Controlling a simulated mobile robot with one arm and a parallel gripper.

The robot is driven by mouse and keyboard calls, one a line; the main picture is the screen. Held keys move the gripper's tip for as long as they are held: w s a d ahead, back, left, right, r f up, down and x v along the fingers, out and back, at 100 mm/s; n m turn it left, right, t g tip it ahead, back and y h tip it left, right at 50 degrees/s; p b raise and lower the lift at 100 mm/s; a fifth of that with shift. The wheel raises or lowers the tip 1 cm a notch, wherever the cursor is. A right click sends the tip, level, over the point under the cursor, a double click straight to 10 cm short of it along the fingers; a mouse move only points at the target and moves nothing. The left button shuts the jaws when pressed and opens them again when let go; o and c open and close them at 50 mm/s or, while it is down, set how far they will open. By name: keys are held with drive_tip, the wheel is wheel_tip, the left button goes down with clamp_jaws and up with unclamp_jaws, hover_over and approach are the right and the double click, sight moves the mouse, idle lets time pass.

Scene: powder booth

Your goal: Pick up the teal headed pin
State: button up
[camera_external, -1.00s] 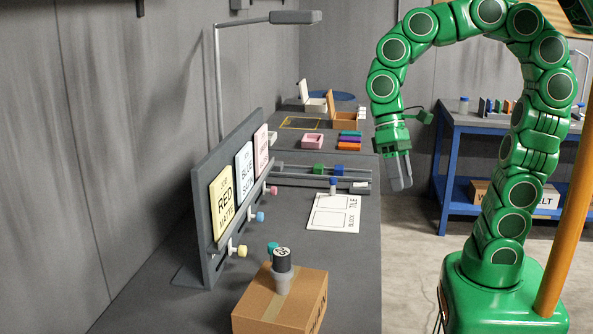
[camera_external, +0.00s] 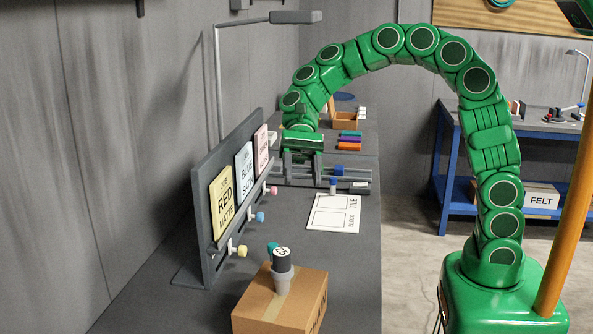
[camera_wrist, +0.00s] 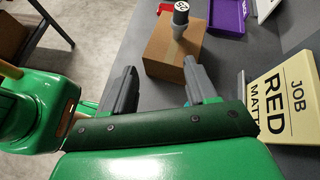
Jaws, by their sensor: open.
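The teal headed pin (camera_external: 271,247) shows only as a teal head in the external view, just left of and behind a black-topped cylinder. Its lower part is hidden, so I cannot tell how it stands. My gripper (camera_external: 302,168) is open and points down over the far part of the bench, well beyond the pin. In the wrist view my gripper (camera_wrist: 160,86) has its two grey fingers apart with nothing between them.
A cardboard box (camera_external: 298,300) carries a grey cup (camera_external: 282,284) and the black cylinder (camera_external: 282,262) near the pin. A board (camera_external: 202,205) with job cards and yellow, blue and pink pins stands left. A white sheet (camera_external: 333,213) lies right. A purple tray (camera_wrist: 231,16) shows in the wrist view.

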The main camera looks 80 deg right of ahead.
drive_tip(key=w+d+f+m+t+y, duration=0.1)
drive_tip(key=w+d+f+m+y, duration=0.15)
drive_tip(key=w, duration=0.35)
approach(277, 245)
drive_tip(key=shift+m+h, duration=0.35)
drive_tip(key=shift+m, duration=0.1)
drive_tip(key=x, duration=0.4)
drive_tip(key=shift+w+a+f, duration=0.1)
drive_tip(key=shift+a+f, duration=0.05)
drive_tip(key=shift+f, duration=0.15)
drive_tip(key=shift+x, duration=1.35)
drive_tip(key=shift+w+f+x, duration=0.1)
drive_tip(key=shift+w+x, duration=0.05)
drive_tip(key=shift+x, duration=0.7)
drive_tip(key=shift+w+f+x, duration=0.1)
drive_tip(key=shift+w+x, duration=0.05)
drive_tip(key=shift+x, duration=0.75)
drive_tip(key=shift+w+f+x, duration=0.1)
drive_tip(key=shift+w+x, duration=0.05)
drive_tip(key=shift+x, duration=0.7)
clamp_jaws()
drive_tip(key=shift+r, duration=0.15)
